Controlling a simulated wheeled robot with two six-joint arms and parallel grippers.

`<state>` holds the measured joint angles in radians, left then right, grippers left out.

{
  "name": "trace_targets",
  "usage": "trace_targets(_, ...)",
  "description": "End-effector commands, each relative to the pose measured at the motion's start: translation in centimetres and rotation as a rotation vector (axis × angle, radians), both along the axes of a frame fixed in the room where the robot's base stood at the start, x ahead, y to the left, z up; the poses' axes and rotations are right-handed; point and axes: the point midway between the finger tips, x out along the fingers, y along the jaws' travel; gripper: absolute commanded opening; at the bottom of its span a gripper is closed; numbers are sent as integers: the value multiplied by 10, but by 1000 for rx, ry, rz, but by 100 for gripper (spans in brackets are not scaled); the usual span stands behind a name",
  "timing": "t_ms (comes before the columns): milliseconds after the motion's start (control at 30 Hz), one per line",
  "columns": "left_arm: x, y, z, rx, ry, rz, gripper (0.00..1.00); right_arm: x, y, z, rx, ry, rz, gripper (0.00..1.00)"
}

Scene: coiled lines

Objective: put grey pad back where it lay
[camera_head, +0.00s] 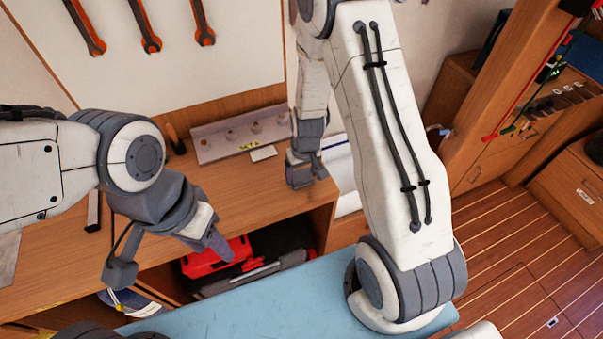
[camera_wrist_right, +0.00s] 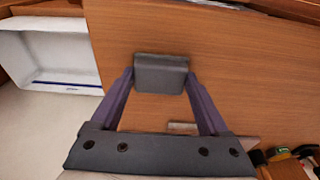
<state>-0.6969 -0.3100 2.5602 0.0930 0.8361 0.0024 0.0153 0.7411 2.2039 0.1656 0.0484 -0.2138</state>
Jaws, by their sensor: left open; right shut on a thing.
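The grey pad (camera_wrist_right: 161,74) is a small dark grey block in the right wrist view. My right gripper (camera_wrist_right: 160,80) is shut on it, one finger at each side, over a brown wooden surface. I cannot tell whether the pad touches the wood. In the head view my right gripper (camera_head: 303,168) is at the right end of the wooden desk (camera_head: 245,190), and the pad is hard to tell from the grey fingers. My left gripper (camera_head: 170,258) is open and empty in front of the desk's front edge.
A pale rack (camera_head: 240,135) with round holders stands at the desk's back, a small card (camera_head: 263,153) before it. A red case (camera_head: 215,258) lies below the desk. A white bin (camera_wrist_right: 45,50) is beside the wood. Wrenches (camera_head: 148,28) hang on the wall.

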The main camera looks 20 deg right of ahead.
Motion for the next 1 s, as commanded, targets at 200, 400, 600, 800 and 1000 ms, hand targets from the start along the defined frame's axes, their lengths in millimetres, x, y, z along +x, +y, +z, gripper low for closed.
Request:
trace_targets(200, 0, 0, 0, 0, 0, 0, 50, 0, 0, 0, 0, -1, 0, 27)
trace_targets(400, 0, 0, -3, 0, 0, 0, 50, 0, 0, -3, 0, -1, 1, 98)
trace_targets(600, 0, 0, -3, 0, 0, 0, 50, 0, 0, -3, 0, 0, 1, 100)
trace_targets(800, 0, 0, 4, 0, 0, 0, 50, 0, 0, 7, 0, -2, 1, 100)
trace_targets(1000, 0, 0, 5, -1, -1, 0, 50, -4, 0, 42, 0, -7, 1, 100)
